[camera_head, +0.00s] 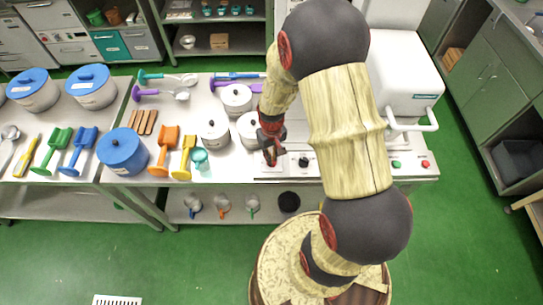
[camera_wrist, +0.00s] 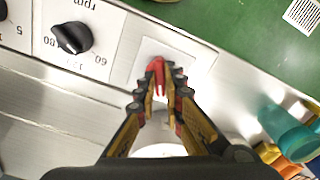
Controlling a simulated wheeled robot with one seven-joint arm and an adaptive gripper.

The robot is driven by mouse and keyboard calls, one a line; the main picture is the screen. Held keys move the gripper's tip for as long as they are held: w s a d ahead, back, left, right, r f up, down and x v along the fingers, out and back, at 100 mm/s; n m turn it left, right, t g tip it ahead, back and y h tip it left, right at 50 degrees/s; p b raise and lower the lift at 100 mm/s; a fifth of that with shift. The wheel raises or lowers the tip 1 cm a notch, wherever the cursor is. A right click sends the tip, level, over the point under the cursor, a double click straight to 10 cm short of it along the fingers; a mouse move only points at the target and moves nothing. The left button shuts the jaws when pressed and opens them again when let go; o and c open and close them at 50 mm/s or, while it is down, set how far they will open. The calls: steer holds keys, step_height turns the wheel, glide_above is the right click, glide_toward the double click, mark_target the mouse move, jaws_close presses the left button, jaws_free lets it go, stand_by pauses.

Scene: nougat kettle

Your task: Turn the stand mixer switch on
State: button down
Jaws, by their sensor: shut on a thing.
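The stand mixer switch (camera_wrist: 157,68) is a small red lever on a white square plate in the wrist view. It sits between my fingertips. In the head view my gripper (camera_head: 270,155) is low at the front panel of the counter, and the switch is too small and covered to make out there. Which way the lever is tilted I cannot tell.
A black rpm knob (camera_wrist: 72,38) is beside the switch; it also shows in the head view (camera_head: 304,161). Green (camera_head: 396,164) and red (camera_head: 425,164) buttons are farther right. White lidded pots (camera_head: 214,134) and a teal cup (camera_head: 199,157) stand left of my gripper.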

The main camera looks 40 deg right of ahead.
steer(key=m, duration=0.4)
steer(key=shift+m, duration=0.4)
stand_by(0.4)
steer(key=c, duration=1.9)
jaws_free()
steer(key=shift+r, duration=0.1)
step_height(320, 180, up, 12)
